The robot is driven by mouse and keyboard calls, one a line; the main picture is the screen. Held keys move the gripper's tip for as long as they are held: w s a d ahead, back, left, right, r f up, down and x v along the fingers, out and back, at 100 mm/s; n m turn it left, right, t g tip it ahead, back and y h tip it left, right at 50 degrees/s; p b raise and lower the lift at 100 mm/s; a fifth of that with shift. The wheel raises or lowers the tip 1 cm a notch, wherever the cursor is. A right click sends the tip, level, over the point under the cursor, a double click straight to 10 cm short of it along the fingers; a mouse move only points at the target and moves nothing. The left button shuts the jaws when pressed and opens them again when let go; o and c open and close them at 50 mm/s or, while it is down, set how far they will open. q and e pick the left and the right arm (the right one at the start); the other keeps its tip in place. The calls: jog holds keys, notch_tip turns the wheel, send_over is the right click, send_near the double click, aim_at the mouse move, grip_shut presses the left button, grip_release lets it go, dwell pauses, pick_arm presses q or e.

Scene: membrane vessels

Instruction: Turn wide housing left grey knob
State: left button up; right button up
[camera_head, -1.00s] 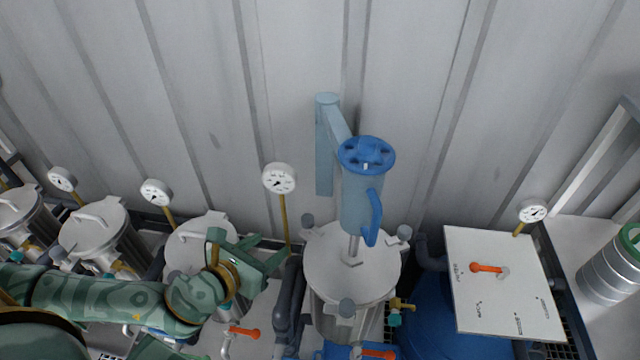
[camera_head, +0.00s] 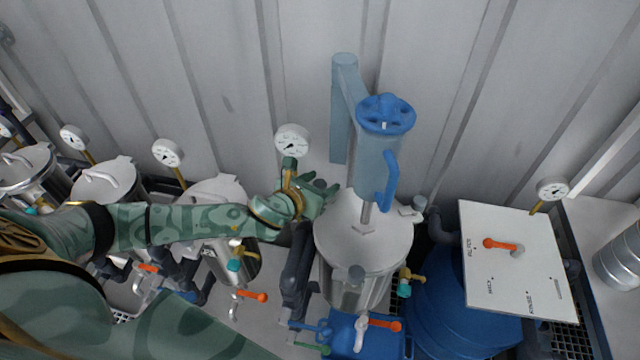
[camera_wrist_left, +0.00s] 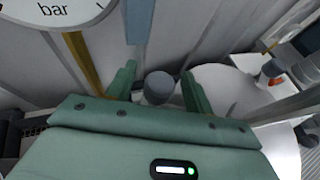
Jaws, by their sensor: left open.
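The wide housing (camera_head: 365,243) is a steel vessel with a flat round lid, below the blue hoist in the head view. Its left grey knob is hidden behind my left gripper (camera_head: 324,192) there. In the left wrist view the grey knob (camera_wrist_left: 158,90) shows as a round dark cap between the two green fingers of my left gripper (camera_wrist_left: 158,74). The housing's right grey knob (camera_head: 418,207) and front grey knob (camera_head: 356,274) are in plain view.
A white pressure gauge (camera_head: 292,140) on a yellow stem stands right behind my left wrist. The blue hoist (camera_head: 378,160) rises over the lid. Narrower steel vessels (camera_head: 107,185) line the left. A white panel (camera_head: 515,270) with an orange-handled valve is at right.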

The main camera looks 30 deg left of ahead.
pick_arm(q)
jog(key=c, duration=1)
jog(key=shift+o, duration=0.2)
jog(key=shift+d+r+n+y+p, duration=0.1)
jog(key=shift+r+n+y+p, duration=0.1)
jog(key=shift+n+y+p, duration=0.45)
jog(key=n+y+p, duration=0.2)
jog(key=y+p, duration=0.1)
jog(key=p, duration=0.1)
jog(key=shift+r+n, duration=0.1)
jog(key=shift+n, duration=0.25)
jog(key=shift+n+g+y+p, duration=0.3)
jog(key=shift+n+y+p, duration=0.25)
jog(key=shift+n+y, duration=0.5)
jog(key=n+y, duration=0.1)
jog(key=n+g+y, duration=0.1)
jog(key=shift+f+y+p, duration=0.25)
jog(key=shift+y+p, duration=0.05)
jog(key=shift+y, duration=0.1)
jog(key=shift+n+g+y+b, duration=0.35)
jog(key=shift+n+g+y, duration=1.2)
jog(key=shift+n, duration=0.3)
